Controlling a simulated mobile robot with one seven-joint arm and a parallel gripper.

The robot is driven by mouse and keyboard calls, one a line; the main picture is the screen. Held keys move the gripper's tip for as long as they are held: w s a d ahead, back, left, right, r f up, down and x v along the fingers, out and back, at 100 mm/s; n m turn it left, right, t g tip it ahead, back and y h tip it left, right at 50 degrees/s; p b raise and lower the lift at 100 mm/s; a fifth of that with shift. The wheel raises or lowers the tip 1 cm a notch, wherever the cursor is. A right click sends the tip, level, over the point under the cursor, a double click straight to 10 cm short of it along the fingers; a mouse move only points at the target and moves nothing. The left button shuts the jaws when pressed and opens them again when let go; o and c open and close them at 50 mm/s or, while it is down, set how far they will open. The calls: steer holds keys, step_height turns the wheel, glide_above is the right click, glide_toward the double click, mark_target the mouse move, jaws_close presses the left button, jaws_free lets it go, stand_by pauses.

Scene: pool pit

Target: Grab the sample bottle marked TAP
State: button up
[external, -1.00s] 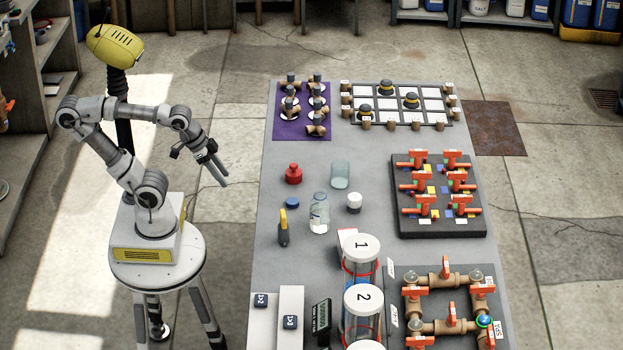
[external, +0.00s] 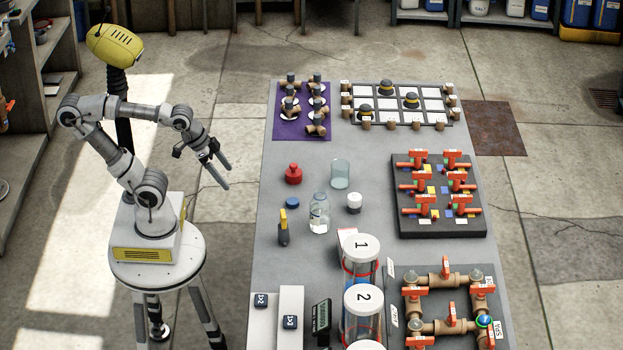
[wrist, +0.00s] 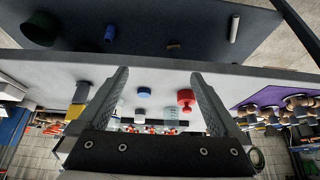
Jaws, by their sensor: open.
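A clear sample bottle (external: 319,215) with a small pale label stands upright on the table, left of the white-capped jar. The label's writing is too small to read, so I cannot confirm TAP. In the wrist view a clear, faint bottle shape (wrist: 145,109) shows between my fingers, beyond the blue cap. My gripper (external: 227,176) is open and empty, in the air left of the table edge and well short of the bottle. Both spread fingers of my gripper (wrist: 160,73) frame the wrist view.
Near the bottle are a red bottle (external: 293,174), a clear beaker (external: 340,174), a white-capped jar (external: 354,203), a blue cap (external: 292,202) and a yellow-and-black tool (external: 283,228). Tall numbered cylinders (external: 362,258) stand in front. The table's left strip (external: 267,185) is bare.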

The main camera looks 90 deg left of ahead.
steer(key=w+a+r+m+t+p, duration=0.1)
steer(key=w+a+p, duration=0.2)
steer(key=w, duration=0.3)
steer(key=w+a+r+m+t+y+p, duration=0.1)
steer(key=w+a+r+t+p, duration=0.15)
steer(key=w, duration=0.25)
steer(key=w+a+r+m+t+p, duration=0.1)
steer(key=w+a+p, duration=0.15)
steer(key=w, duration=0.35)
steer(key=m+h+p, duration=0.5)
steer(key=h+p, duration=0.3)
steer(key=h, duration=0.2)
glide_toward(320, 214)
steer(key=w+f, duration=0.1)
steer(key=f, duration=0.1)
steer(key=w+f, duration=0.2)
steer(key=shift+w, duration=0.25)
steer(key=x, duration=0.5)
steer(key=shift+f, duration=0.35)
